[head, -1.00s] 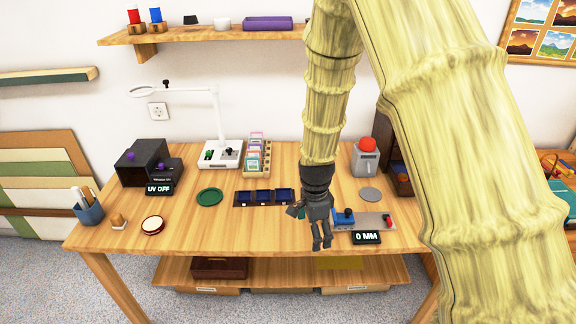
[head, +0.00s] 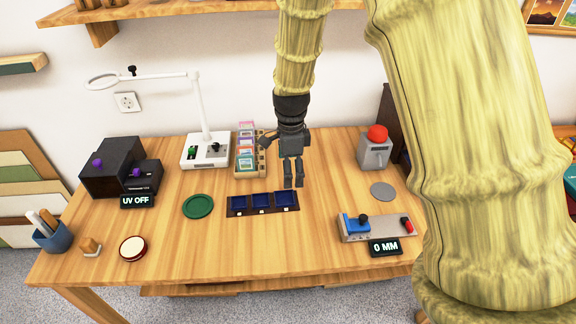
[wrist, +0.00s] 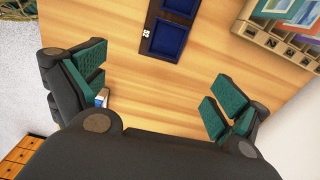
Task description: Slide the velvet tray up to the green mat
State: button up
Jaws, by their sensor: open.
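The velvet tray (head: 237,211) is a dark strip with several blue velvet compartments, lying flat near the middle of the table. The round green mat (head: 198,206) lies just left of it, with a small gap of wood between. My gripper (head: 294,184) hangs fingers down above the tray's right end and is open and empty. In the wrist view, the gripper (wrist: 155,98) shows teal pads spread wide, with part of the tray (wrist: 147,36) at the top between them. The mat is not in the wrist view.
A slotted wooden rack of small prints (head: 247,160) stands behind the tray; it also shows in the wrist view (wrist: 262,38). A lamp base (head: 205,151), a black UV box (head: 112,165) and a gauge (head: 375,226) stand around. The table front is mostly clear.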

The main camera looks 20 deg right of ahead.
aim_at(289, 200)
jog(key=shift+w+f+p, duration=0.2)
jog(key=shift+f+p, duration=0.35)
jog(key=shift+f, duration=5.15)
jog(key=shift+c, duration=0.4)
jog(key=c, duration=2.1)
